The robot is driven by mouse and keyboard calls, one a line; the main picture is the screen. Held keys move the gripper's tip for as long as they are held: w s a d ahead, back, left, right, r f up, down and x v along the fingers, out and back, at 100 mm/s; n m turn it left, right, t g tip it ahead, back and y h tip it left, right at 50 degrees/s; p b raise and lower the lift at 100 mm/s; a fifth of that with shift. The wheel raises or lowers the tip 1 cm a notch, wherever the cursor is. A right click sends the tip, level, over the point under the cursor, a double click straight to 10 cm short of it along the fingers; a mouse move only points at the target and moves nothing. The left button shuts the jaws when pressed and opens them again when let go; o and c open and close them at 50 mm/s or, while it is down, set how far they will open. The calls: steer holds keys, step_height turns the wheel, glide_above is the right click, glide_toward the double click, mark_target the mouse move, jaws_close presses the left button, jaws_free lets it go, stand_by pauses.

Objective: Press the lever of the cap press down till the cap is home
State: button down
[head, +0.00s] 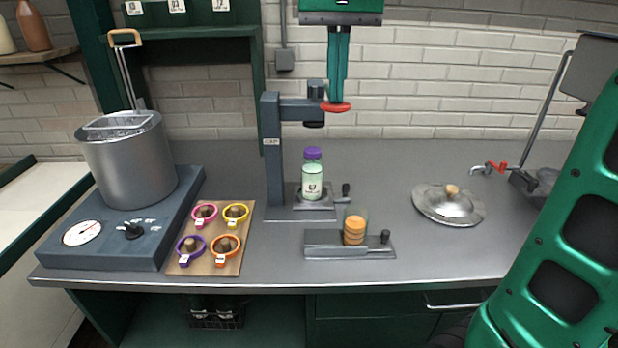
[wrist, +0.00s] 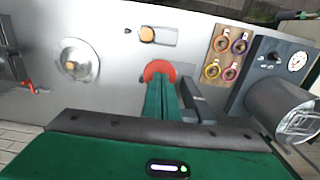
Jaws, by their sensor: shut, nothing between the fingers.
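The cap press is a grey column (head: 272,150) with a short arm reaching right to a dark press head (head: 314,118). A red round lever pad (head: 336,107) sits at the arm's outer end; the pad also shows in the wrist view (wrist: 159,68). A bottle (head: 312,184) of pale green contents with a purple cap (head: 312,153) stands upright on the press base, under the head. A clear gap shows between head and cap. My gripper (head: 337,99) is shut and empty, pointing down, its tips at or just above the red pad; contact is unclear.
A steel pot (head: 127,165) stands on a hotplate at left. A wooden board (head: 183,268) holds several coloured rings. A grey fixture (head: 320,250) with orange discs lies in front of the press. A lid (head: 447,204) rests at right. Bare counter lies between fixture and lid.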

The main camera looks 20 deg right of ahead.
steer(key=shift+r, duration=2.9)
steer(key=s+d+f+m, duration=0.1)
steer(key=s+d+f, duration=0.4)
steer(key=d+f, duration=0.45)
steer(key=s+d+f+m, duration=0.1)
steer(key=s+d+f, duration=0.2)
steer(key=s+f, duration=0.6)
steer(key=s+d+f, duration=0.4)
steer(key=s+f, duration=0.5)
steer(key=f, duration=0.5)
steer(key=shift+s+d+m, duration=0.2)
steer(key=shift+m, duration=0.2)
steer(key=shift+r, duration=0.1)
